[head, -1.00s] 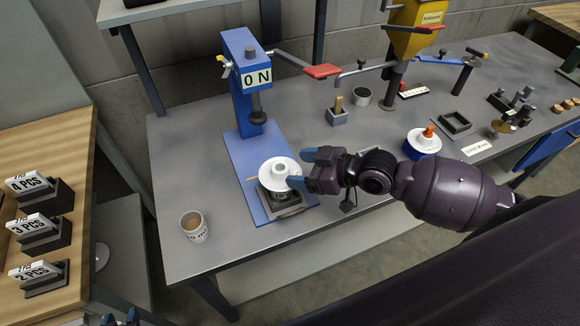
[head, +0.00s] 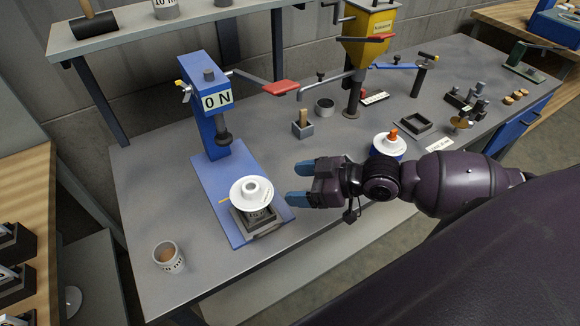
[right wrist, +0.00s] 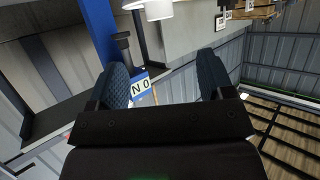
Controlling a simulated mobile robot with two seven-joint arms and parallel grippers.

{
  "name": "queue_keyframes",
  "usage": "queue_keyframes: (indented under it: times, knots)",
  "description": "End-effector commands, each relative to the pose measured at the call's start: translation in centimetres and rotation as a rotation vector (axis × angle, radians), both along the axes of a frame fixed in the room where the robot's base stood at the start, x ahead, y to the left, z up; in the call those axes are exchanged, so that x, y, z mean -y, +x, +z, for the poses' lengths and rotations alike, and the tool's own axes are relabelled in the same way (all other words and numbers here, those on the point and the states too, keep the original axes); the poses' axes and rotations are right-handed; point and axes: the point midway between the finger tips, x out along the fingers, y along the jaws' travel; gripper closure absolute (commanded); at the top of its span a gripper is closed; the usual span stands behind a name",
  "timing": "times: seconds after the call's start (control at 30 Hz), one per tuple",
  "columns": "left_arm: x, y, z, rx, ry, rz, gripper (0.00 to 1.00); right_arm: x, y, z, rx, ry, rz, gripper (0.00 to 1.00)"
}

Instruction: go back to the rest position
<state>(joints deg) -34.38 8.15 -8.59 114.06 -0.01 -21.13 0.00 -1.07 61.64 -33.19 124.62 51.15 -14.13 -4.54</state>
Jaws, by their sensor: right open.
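My right gripper (head: 297,182) is open and empty in the head view. Its blue fingertips are just right of a white insulator disc (head: 243,200) and apart from it. The disc sits on a dark block (head: 262,222) on the base plate of the blue press (head: 238,166). In the right wrist view the open fingers (right wrist: 165,85) show with nothing between them, and the press's "0 N" sign (right wrist: 140,90) shows beyond. My left gripper is not in view.
The grey table (head: 150,215) also holds a cup (head: 168,258), a white and blue pot with an orange top (head: 388,146), a yellow hopper (head: 368,50) and a black square frame (head: 413,125). A shelf (head: 190,25) stands behind. The table's front edge runs below my right arm.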

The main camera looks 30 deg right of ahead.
Motion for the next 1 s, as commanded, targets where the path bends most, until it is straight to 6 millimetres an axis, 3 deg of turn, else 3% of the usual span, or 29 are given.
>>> queue_keyframes:
  times: [0.37, 0.63, 0.87, 1.0]
  knots:
    - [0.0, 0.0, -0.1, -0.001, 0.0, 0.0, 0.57, 0.4, 0.2, -0.4, 0.019, -0.045, -0.001, 0.26]
    - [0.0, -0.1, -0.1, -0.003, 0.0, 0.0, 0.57, 1.6, 2.7, -0.7, 0.154, -0.157, -0.06, 0.26]
    - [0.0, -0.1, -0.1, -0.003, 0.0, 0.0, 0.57, 2.1, 3.2, -2.8, 0.209, -0.187, -0.185, 0.26]
    - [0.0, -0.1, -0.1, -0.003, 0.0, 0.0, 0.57, 2.7, 2.6, -5.0, 0.209, -0.199, -0.295, 0.26]
